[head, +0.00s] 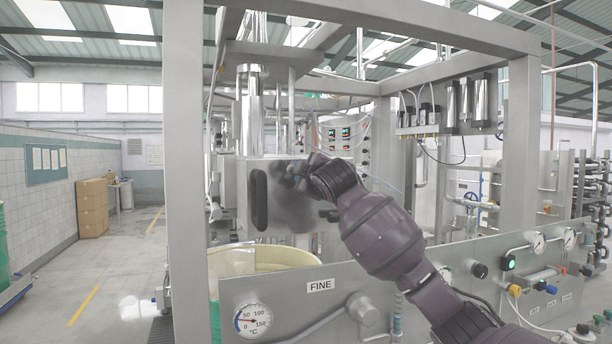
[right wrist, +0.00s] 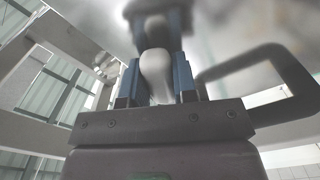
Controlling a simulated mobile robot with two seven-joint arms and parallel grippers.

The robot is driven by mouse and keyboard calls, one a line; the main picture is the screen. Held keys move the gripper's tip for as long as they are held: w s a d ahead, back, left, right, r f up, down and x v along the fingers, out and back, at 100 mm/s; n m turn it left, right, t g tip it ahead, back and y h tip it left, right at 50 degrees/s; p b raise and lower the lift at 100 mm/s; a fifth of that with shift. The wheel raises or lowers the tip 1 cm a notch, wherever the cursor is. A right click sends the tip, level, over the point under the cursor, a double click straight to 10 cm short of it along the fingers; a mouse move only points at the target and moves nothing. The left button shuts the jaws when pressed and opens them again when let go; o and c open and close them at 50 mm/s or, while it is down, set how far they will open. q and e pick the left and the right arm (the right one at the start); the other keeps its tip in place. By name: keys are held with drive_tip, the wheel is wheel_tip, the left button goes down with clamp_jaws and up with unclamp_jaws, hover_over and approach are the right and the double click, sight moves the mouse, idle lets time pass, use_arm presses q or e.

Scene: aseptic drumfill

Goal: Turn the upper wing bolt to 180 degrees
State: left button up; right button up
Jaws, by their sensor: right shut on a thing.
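My right gripper (head: 296,170) reaches from the right to the upper part of a brushed steel box (head: 290,218) on the filling machine. In the right wrist view, its two blue fingers (right wrist: 158,80) are shut on a smooth pale grey piece, which looks like the wing bolt (right wrist: 156,68). The bolt's turn angle cannot be read. In the head view the gripper and wrist hide the bolt. A dark upright handle (head: 258,200) is on the box's left side; it also shows at right in the right wrist view (right wrist: 290,72). My left gripper is out of view.
Thick grey frame posts (head: 186,180) stand left and right of the box. An open drum (head: 240,262) sits beneath it. A front panel marked FINE (head: 322,286) carries a dial (head: 254,319) and knobs below my right arm. The aisle at left is clear.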

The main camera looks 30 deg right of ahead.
drive_tip(key=n, duration=0.5)
drive_tip(key=shift+r, duration=0.1)
drive_tip(key=shift+n, duration=0.3)
idle(0.4)
drive_tip(key=o, duration=0.9)
drive_tip(key=shift+a, duration=0.1)
use_arm(q)
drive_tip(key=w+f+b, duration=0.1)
drive_tip(key=b, duration=0.2)
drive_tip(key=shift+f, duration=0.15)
use_arm(e)
drive_tip(key=v, duration=1)
drive_tip(key=shift+s, duration=0.4)
